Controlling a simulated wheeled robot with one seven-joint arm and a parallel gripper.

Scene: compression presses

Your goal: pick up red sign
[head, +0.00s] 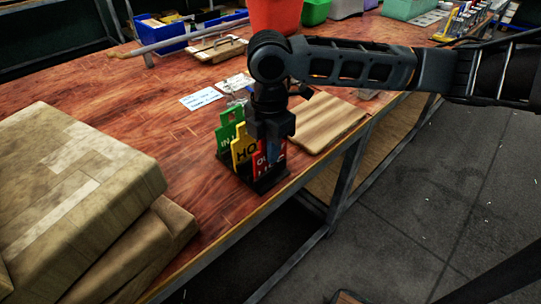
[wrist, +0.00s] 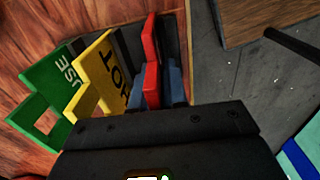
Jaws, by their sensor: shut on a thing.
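The red sign (head: 261,162) stands upright at the front of a black holder (head: 268,184) near the table edge, and its lower part sits in the holder. My gripper (head: 273,150) is above it and shut on it. In the wrist view, my blue fingertips (wrist: 154,86) are on either side of the red sign (wrist: 151,50). The yellow sign (head: 241,150) and the green sign (head: 227,132) stand behind it in the same holder. Part of the red sign's face is hidden by my finger in the head view.
Large cardboard boxes (head: 75,185) lie to the left. A striped wooden board (head: 328,124) lies just right of the holder. Paper cards (head: 201,98) lie behind it. Blue, red and green bins stand farther back. The floor is open beyond the table edge.

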